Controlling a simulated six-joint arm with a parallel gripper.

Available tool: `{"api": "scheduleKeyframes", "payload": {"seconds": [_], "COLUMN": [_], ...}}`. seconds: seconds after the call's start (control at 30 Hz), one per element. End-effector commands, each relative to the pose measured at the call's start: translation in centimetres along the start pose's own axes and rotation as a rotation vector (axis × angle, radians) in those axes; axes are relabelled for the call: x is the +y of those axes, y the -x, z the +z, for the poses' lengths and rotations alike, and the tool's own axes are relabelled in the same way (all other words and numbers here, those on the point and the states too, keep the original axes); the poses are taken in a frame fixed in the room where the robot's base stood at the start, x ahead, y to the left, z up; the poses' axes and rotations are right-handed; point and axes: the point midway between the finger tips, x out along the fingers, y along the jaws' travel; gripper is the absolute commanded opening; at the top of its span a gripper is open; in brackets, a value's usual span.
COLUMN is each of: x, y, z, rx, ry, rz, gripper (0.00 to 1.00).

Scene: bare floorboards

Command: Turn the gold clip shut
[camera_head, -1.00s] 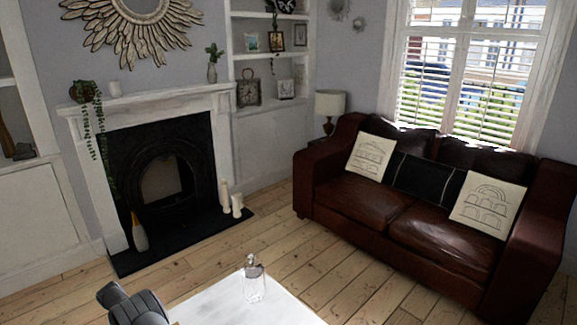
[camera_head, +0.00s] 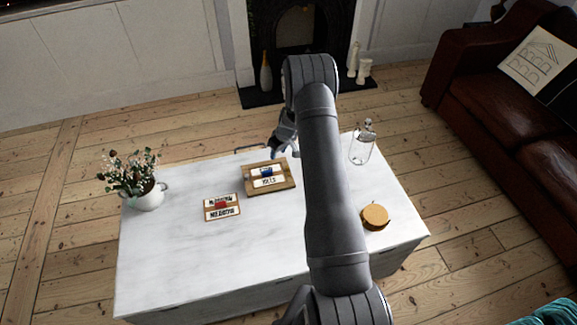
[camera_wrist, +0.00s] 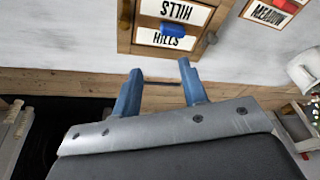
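A shallow wooden box (camera_head: 286,184) lies on the white table, with white HILLS labels and a blue piece on it. In the wrist view the box rim (camera_wrist: 124,42) is at the top, just beyond my fingertips. A small brassy spot (camera_wrist: 212,38) shows at one side of the box there; it may be the gold clip, but it is too small to tell its position. My gripper (camera_wrist: 160,66) is open and empty, with both blue-grey fingers apart. In the head view my gripper (camera_head: 284,151) is near the box's far edge, partly hidden by my arm.
A MEADOW card (camera_head: 222,214) with a red piece lies left of the box. A potted plant (camera_head: 146,198) stands at the table's left. A glass bottle (camera_head: 361,148) and a round wooden item (camera_head: 375,216) stand at the right. The white table (camera_head: 180,262) is clear in front.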

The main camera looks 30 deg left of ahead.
Motion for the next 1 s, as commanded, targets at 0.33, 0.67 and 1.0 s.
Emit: {"api": "scheduleKeyframes", "payload": {"seconds": [0.33, 0.67, 1.0], "x": [2.4, 2.8, 3.7], "y": [5.2, 2.3, -3.4], "z": [5.7, 5.7, 5.0], "rx": [0.127, 0.128, 0.129], "ry": [-0.225, -0.232, -0.232], "rz": [0.130, 0.136, 0.136], "gripper": [0.39, 0.39, 0.39]}}
